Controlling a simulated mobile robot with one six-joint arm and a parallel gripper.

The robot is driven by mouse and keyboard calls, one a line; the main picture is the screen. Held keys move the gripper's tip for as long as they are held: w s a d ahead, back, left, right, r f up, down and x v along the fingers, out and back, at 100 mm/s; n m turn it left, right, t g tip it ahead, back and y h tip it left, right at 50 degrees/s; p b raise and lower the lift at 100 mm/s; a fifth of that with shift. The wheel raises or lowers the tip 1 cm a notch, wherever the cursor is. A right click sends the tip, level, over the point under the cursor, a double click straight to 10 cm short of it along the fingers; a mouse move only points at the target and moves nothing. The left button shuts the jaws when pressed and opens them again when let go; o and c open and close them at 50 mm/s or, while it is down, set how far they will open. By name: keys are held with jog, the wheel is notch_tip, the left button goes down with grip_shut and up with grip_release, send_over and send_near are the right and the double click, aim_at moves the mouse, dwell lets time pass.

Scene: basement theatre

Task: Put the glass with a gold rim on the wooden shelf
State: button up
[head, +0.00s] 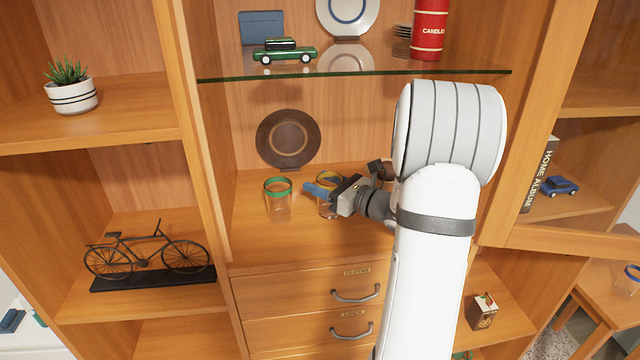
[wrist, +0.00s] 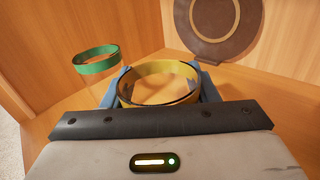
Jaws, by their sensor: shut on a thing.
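The glass with a gold rim (head: 326,207) is upright at the wooden shelf (head: 258,235), the surface above the drawers and below the glass shelf. Its gold rim (wrist: 160,88) fills the middle of the wrist view. My gripper (head: 325,190) is shut on this glass, with a blue finger on each side just below the rim. In the wrist view my gripper (wrist: 160,92) hides the lower part of the glass. I cannot tell whether its base touches the wood.
A glass with a green rim (head: 278,197) stands close by on the left; it also shows in the wrist view (wrist: 97,62). A brown plate (head: 287,140) stands behind. A glass shelf (head: 350,74) with a green car runs above. Bare wood lies in front.

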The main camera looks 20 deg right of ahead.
jog(key=shift+f, duration=0.15)
jog(key=o, duration=1.1)
jog(key=shift+o, duration=0.2)
